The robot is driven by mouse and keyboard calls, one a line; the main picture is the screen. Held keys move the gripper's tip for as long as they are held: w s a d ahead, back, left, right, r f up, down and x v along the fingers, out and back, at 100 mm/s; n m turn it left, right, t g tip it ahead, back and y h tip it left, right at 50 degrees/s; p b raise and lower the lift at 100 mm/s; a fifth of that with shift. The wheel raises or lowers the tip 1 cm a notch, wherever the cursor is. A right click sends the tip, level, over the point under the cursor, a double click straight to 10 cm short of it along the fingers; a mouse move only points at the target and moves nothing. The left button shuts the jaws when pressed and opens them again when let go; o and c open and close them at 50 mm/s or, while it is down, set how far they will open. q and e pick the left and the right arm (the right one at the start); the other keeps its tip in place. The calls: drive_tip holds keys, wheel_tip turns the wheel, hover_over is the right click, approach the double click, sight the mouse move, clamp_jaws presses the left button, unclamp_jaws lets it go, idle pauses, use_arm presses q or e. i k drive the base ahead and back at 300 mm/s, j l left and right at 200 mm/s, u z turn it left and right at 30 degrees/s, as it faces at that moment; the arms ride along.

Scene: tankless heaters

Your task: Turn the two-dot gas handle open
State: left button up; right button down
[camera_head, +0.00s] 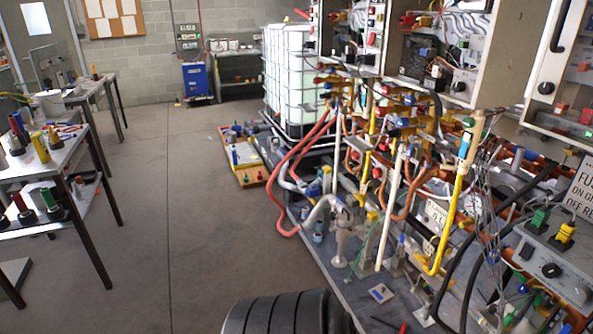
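A bank of tankless heaters with open fronts (440,50) hangs at the upper right, with a tangle of pipes and valves below. A yellow pipe (452,215) runs down from the right-hand unit and bends near the bench. Small yellow, red and blue valve handles sit among the pipes, including a blue one (403,122) under the heaters. No dot marks can be made out, so I cannot tell which handle is the two-dot gas handle or how it is turned. Neither of my grippers shows in this view.
A dark low platform (358,291) under the pipes has an edge facing the aisle. A red hose (285,180) bulges over it. A black ribbed cylinder (272,314) fills the bottom middle. Cluttered tables (75,148) stand at left. The grey floor (170,215) between is clear.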

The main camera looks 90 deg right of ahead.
sight(421, 258)
drive_tip(key=z, duration=4.1)
